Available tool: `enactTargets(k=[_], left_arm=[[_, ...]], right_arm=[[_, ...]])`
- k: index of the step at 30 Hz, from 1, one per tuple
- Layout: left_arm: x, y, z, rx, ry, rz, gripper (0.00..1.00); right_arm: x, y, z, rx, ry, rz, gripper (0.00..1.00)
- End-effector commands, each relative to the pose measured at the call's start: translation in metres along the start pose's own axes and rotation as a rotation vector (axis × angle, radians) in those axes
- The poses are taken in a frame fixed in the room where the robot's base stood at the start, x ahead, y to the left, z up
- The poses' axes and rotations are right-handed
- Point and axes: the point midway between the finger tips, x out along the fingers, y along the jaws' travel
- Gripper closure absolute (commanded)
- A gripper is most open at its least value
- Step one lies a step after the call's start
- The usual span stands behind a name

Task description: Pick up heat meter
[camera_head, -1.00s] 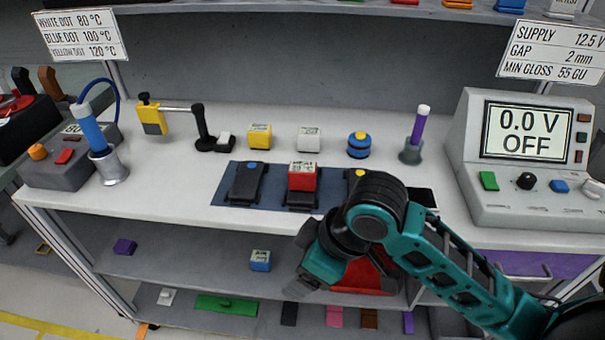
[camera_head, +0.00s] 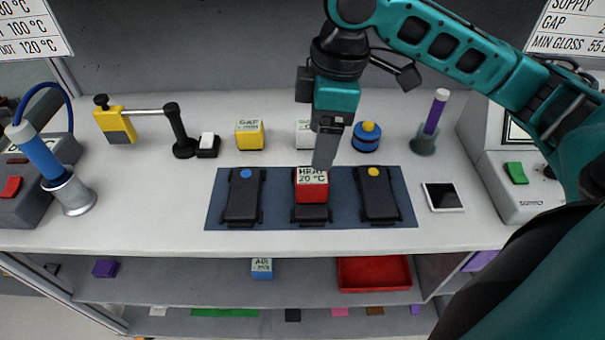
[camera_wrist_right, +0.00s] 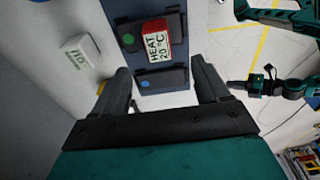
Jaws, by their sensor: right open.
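The heat meter (camera_head: 312,186) is a red block with a white top reading HEAT 20 °C. It sits on the middle black module (camera_head: 311,213) on the dark blue mat. My right gripper (camera_head: 325,150) hangs above and just behind the meter in the head view, its fingers pointing down, partly overlapping the meter's top edge. In the right wrist view the right gripper (camera_wrist_right: 163,90) has its fingers spread with nothing between them, and the heat meter (camera_wrist_right: 155,42) lies beyond the fingertips. A teal and black arm, likely my left, shows at the right there; its jaws are too small to read.
Black modules with a blue dot (camera_head: 242,195) and a yellow dot (camera_head: 378,194) flank the middle one. A yellow gap block (camera_head: 249,136), a white block (camera_head: 304,134) and a blue round part (camera_head: 367,137) stand behind. A dark-screened tile (camera_head: 442,197) lies right of the mat.

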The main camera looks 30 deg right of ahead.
Motion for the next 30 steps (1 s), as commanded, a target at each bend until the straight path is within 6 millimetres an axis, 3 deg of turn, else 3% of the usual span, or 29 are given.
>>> enactTargets(k=[3,9,17,25,30], left_arm=[[0.002,0.002,0.014,-0.002,-0.015,0.002,1.00],[0.004,0.003,0.024,-0.003,-0.025,0.004,1.00],[0.006,0.003,0.026,-0.003,-0.025,0.004,1.00],[0.014,0.002,0.029,-0.001,-0.015,0.003,1.00],[0.015,0.002,0.026,0.000,-0.008,0.002,1.00]], right_arm=[[0.027,-0.001,0.001,-0.001,-0.003,-0.004,0.26],[0.058,0.000,0.000,0.001,-0.001,-0.003,0.26],[0.073,0.002,-0.001,-0.001,0.000,-0.001,0.26],[0.113,0.006,-0.002,-0.001,-0.001,-0.002,0.26],[0.117,0.006,-0.002,-0.001,0.001,0.001,0.26]])
